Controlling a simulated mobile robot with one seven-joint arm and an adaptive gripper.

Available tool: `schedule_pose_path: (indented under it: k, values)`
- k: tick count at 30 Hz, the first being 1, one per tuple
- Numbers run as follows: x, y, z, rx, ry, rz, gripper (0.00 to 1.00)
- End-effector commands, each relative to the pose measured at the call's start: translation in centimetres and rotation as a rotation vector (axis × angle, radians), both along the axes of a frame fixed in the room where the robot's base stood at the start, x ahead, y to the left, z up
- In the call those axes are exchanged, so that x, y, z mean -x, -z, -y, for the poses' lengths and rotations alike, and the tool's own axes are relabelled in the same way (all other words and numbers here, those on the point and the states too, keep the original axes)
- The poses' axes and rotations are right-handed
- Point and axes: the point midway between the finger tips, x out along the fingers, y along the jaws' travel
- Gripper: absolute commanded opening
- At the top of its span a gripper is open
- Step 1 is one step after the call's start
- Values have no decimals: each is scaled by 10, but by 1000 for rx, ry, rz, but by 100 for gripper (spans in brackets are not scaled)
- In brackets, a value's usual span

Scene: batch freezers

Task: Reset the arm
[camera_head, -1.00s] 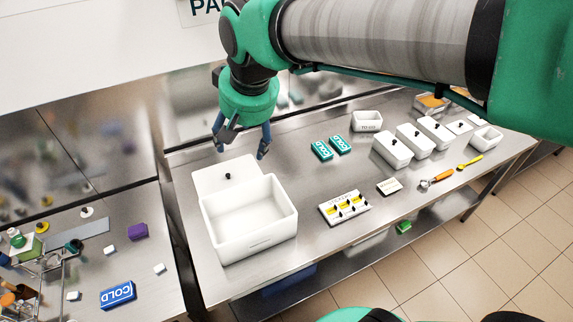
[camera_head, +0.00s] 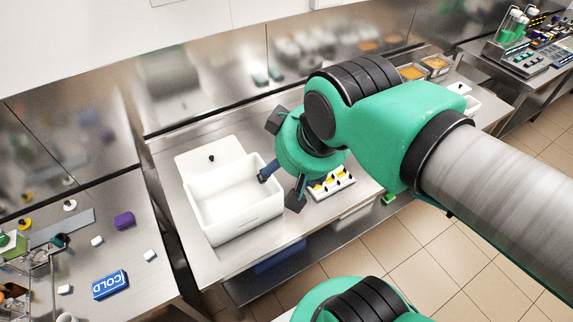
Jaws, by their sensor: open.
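My gripper (camera_head: 282,187) is open and empty. Its two dark blue fingers point down over the right wall of a white open box (camera_head: 232,224) and the strip of table beside it. My green and grey arm reaches in from the right and hides much of the table's middle and right. The box looks empty, and its white lid (camera_head: 209,151) with a black knob lies behind it.
A white holder (camera_head: 335,187) with yellow and black items stands just right of my gripper. On the left table (camera_head: 130,261) are a blue COLD pack (camera_head: 110,285), a purple block (camera_head: 124,220) and small white pieces. Trays with orange contents (camera_head: 435,64) stand at the back right.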

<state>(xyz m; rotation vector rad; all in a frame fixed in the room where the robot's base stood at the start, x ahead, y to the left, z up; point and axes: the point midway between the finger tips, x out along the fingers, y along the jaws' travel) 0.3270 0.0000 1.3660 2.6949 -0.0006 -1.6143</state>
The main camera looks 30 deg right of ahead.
Motion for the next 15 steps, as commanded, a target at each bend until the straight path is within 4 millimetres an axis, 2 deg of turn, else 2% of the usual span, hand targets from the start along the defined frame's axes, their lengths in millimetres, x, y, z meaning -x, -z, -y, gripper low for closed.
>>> schedule_pose_path:
  k: [8, 15]
  values:
    - [0, 1, 0, 0, 0, 0, 66]
    - [0, 23, 0, 0, 0, 0, 66]
